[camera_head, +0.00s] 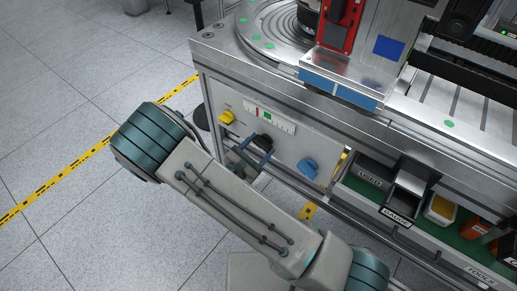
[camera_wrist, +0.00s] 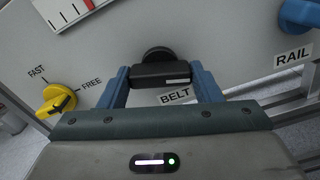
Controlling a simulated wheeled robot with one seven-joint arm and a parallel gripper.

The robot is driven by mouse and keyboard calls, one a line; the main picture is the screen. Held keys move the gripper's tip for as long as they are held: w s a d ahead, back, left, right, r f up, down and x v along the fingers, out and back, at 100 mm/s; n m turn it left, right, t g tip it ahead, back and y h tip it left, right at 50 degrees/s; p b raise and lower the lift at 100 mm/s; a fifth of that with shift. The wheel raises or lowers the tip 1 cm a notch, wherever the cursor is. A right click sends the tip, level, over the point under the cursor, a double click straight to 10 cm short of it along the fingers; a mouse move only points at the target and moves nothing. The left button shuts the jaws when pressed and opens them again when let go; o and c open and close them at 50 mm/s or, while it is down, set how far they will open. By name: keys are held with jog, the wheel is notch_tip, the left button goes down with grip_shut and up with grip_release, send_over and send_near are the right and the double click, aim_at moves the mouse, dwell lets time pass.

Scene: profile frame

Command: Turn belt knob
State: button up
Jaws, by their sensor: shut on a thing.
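The belt knob (camera_wrist: 160,75) is black with a white mark on its bar and sits on the grey panel above the "BELT" label in the wrist view. My gripper (camera_wrist: 162,82) has its two blue fingers on either side of the knob's bar, shut on it. In the head view the black knob (camera_head: 262,141) shows at the panel, with my gripper (camera_head: 254,153) at it from below. The fingertips' inner contact is partly hidden by the knob. The bar looks nearly level in the wrist view.
A yellow knob (camera_wrist: 58,100) marked FAST and FREE is to the left, and a blue knob (camera_wrist: 300,14) marked RAIL is to the right. A scale strip (camera_head: 269,118) is above.

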jog(key=m+b, duration=1.3)
jog(key=m, duration=0.1)
jog(key=shift+f, duration=0.1)
dwell(0.3)
jog(key=o, duration=1)
jog(key=p+v, duration=0.2)
jog(key=v, duration=1.2)
